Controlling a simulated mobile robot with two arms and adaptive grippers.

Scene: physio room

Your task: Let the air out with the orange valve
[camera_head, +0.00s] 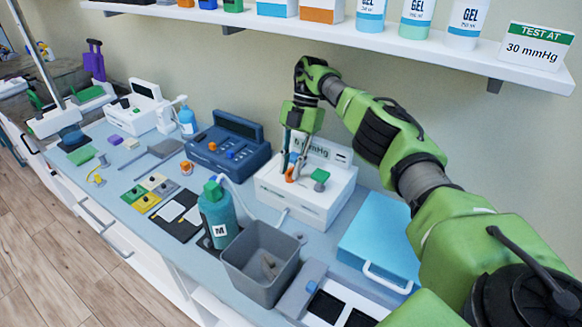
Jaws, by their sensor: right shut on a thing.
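The orange valve (290,178) is on the front of a white pressure unit (310,207) in the middle of the counter. My right gripper (291,172) reaches down from above and is shut on the orange valve; its fingers partly hide it. A green knob (320,176) stands just right of the fingers. A blue part (294,157) shows behind them. The unit's display (316,149) reads mmHg, with a digit partly hidden by the gripper, perhaps 0 or 6. My left gripper is not in view.
A teal bottle marked M (217,212) and a grey bin (260,264) stand in front of the unit. A dark blue device (228,145) is to its left, a light blue case (378,242) to its right. A shelf (400,43) overhead carries gel bottles and a "TEST AT 30 mmHg" sign (534,46).

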